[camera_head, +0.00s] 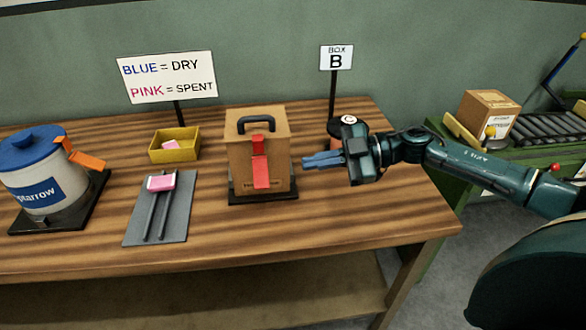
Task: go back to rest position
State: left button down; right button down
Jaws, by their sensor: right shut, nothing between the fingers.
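My right gripper (323,160) comes in from the right over the wooden table. Its blue fingers point left and are shut with nothing between them. They are just right of a brown box (272,150) with a dark handle and a red latch strap down its front. I cannot tell whether the fingertips touch the box. Behind the gripper, a dark round container (347,122) with a white label on top is partly hidden by it. My left gripper is not in view.
A white canister (45,190) with a blue lid and orange clip stands at left. A yellow bin (183,155) holds a pink piece. A grey mat (150,228) holds a pronged tool and pink block. Signs stand behind. A carton (488,112) sits by a roller conveyor at right.

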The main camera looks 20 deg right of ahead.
jog(key=shift+s+d+r, duration=0.1)
jog(key=shift+s+d, duration=0.05)
jog(key=shift+d, duration=0.3)
